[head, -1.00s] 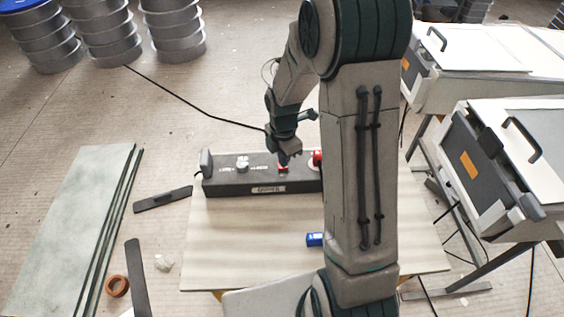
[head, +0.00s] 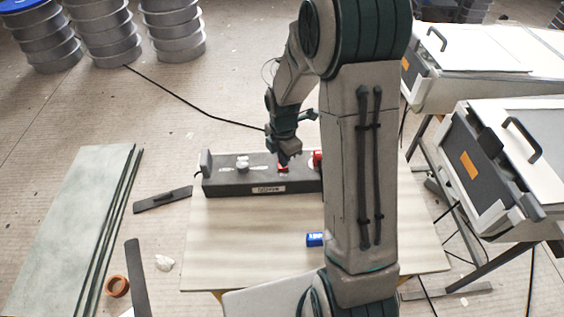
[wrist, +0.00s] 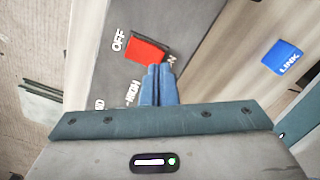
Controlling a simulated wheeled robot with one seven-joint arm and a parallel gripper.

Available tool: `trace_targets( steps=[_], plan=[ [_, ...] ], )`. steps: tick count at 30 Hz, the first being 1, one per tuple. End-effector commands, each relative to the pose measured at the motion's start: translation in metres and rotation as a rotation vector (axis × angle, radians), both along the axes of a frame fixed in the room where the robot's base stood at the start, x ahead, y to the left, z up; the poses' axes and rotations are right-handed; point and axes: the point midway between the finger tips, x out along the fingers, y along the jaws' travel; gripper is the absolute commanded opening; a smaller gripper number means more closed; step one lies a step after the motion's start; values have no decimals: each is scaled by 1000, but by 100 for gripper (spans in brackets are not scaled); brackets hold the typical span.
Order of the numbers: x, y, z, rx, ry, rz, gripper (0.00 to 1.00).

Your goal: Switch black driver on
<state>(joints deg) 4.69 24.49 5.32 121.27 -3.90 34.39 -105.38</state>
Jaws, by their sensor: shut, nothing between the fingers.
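The black driver (head: 230,187) is a long dark box on the far part of the light table. A red rocker switch (wrist: 147,50) shows on its top in the wrist view, with OFF printed at its left end and an N of a partly hidden word at its right end. In the head view the red switch (head: 283,168) is mostly under my gripper (head: 284,161). My blue fingers (wrist: 158,74) are shut and empty, with their tips at the lower right edge of the switch, near the end away from OFF. I cannot tell whether they touch it.
A silver knob (head: 242,166) and another red part (head: 317,158) stand on the driver. A blue block (head: 315,240) lies on the table (head: 250,245); it reads LINK in the wrist view (wrist: 284,57). White-and-grey machines (head: 500,160) stand at the right.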

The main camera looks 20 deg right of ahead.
Motion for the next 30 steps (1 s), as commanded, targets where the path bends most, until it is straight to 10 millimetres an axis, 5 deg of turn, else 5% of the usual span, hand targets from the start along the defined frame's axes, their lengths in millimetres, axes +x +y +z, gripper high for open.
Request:
trace_targets(
  steps=[30],
  plan=[
    [0, 0, -11, 0, 0, 0, 0]
  ],
)
